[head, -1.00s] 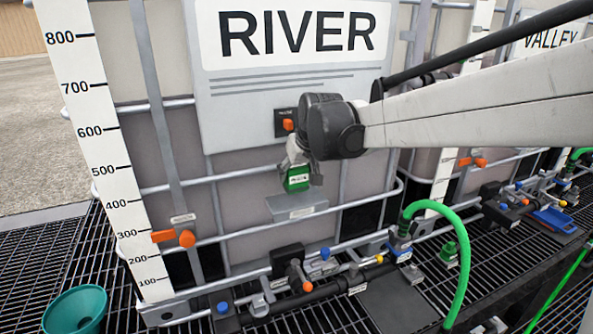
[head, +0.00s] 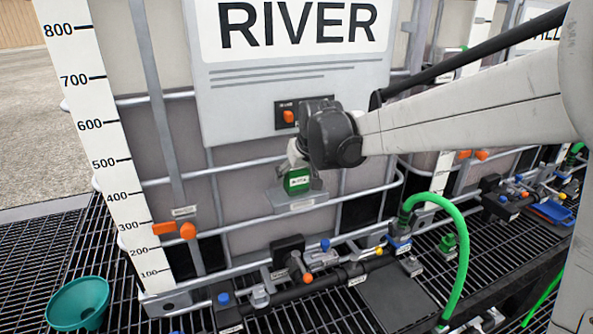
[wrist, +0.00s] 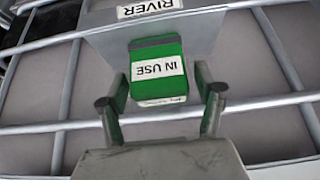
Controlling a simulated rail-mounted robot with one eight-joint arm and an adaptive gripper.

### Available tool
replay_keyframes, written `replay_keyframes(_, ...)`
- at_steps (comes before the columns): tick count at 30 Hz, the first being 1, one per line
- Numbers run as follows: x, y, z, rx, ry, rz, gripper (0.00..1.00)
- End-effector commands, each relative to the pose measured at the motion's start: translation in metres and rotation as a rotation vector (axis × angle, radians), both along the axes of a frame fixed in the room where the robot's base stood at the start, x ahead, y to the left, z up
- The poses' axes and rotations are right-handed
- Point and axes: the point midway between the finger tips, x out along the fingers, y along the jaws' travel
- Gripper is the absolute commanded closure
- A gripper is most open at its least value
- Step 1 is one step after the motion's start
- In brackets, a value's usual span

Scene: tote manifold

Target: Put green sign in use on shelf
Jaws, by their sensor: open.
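The green sign (head: 298,182) has a white label and is right above the small grey shelf (head: 300,203) on the front of the RIVER tote. In the wrist view the green sign (wrist: 158,75) reads IN USE, upside down, and appears to rest on the grey shelf (wrist: 195,32), whose edge label reads RIVER. My gripper (wrist: 160,110) is open, with one finger on each side of the sign's near end and small gaps visible. In the head view my gripper (head: 300,165) is above and behind the sign, partly hidden by my dark wrist.
The RIVER panel (head: 295,80) and an orange switch (head: 288,116) are just above. Metal cage bars (head: 240,175) surround the shelf. Below are a pipe manifold with valves, a green hose (head: 462,250) and another green block (head: 448,243). A teal funnel (head: 78,302) stands at lower left.

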Motion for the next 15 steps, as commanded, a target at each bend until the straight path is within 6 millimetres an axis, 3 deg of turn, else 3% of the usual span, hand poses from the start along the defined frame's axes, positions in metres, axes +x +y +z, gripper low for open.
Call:
replay_keyframes(8,-0.004,-0.001,0.009,0.000,0.000,0.000,0.34)
replay_keyframes(15,-0.022,-0.009,0.038,0.000,0.000,0.000,0.34)
